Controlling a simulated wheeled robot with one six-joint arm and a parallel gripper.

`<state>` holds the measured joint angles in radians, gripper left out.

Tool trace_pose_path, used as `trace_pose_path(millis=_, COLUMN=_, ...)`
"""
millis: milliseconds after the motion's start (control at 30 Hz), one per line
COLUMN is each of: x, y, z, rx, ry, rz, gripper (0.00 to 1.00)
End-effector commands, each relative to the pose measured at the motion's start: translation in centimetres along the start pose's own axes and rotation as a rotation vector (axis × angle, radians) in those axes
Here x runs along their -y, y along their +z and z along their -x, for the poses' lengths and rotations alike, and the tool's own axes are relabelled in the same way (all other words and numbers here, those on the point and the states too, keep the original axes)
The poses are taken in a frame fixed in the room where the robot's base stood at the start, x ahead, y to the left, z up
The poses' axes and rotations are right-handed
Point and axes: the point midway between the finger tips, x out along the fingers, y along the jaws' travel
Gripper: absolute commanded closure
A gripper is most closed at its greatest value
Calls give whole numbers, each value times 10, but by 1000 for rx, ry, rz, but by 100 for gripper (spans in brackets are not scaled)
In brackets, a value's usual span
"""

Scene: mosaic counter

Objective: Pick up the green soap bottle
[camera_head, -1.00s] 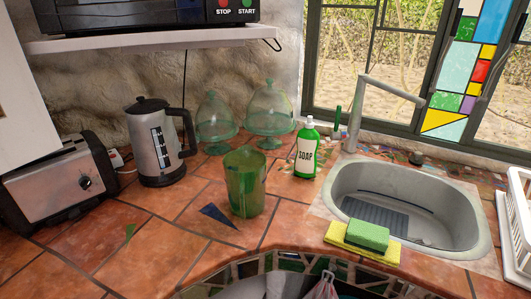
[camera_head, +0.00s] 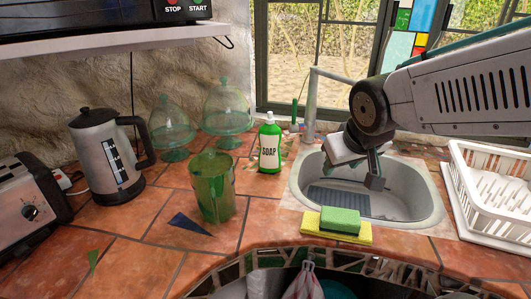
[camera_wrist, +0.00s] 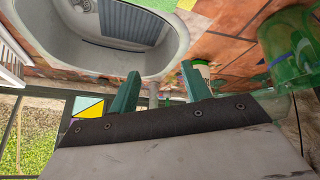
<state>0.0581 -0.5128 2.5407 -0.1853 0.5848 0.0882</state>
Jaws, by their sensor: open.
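The green soap bottle (camera_head: 270,146) stands upright on the tiled counter, left of the sink, with its white SOAP label facing the head camera. My gripper (camera_head: 354,168) is over the sink, right of the bottle and apart from it. In the wrist view my gripper (camera_wrist: 160,71) shows two green fingers spread apart with nothing held between them. A white and green shape behind the right finger there looks like part of the bottle, mostly hidden.
A green glass pitcher (camera_head: 212,187) stands left of the bottle, with two glass domes (camera_head: 228,108) behind. The sink (camera_head: 420,203) lies below my gripper. A green and yellow sponge pair (camera_head: 340,221) is at the front. A white dish rack (camera_head: 488,213) is at right.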

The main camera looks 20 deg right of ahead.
Motion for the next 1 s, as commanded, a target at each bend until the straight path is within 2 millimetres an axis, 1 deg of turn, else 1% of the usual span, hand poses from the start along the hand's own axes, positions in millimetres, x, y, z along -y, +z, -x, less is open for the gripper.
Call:
trace_pose_path(millis=33, x=-4, y=-18, z=-16, rx=-62, ry=9, rz=7, gripper=52)
trace_pose_path(millis=100, x=-6, y=-46, z=-34, rx=-168, ry=11, rz=24, gripper=52)
trace_pose_path(millis=200, x=-6, y=-81, z=-56, rx=-318, ry=-6, rz=48, gripper=52)
trace_pose_path(millis=300, x=-2, y=-112, z=-74, rx=-464, ry=-42, rz=73, gripper=52)
trace_pose_path(millis=400, x=8, y=-136, z=-89, rx=-606, ry=-104, rz=98, gripper=52)
trace_pose_path(millis=500, x=20, y=-152, z=-99, rx=-738, ry=-186, rz=115, gripper=52)
trace_pose_path(millis=600, x=31, y=-163, z=-104, rx=-854, ry=-274, rz=122, gripper=52)
trace_pose_path(millis=800, x=46, y=-168, z=-104, rx=-1001, ry=-409, rz=117, gripper=52)
trace_pose_path(millis=933, x=50, y=-171, z=-103, rx=-1039, ry=-447, rz=113, gripper=52)
trace_pose_path(millis=1000, x=53, y=-175, z=-105, rx=-1046, ry=-454, rz=113, gripper=52)
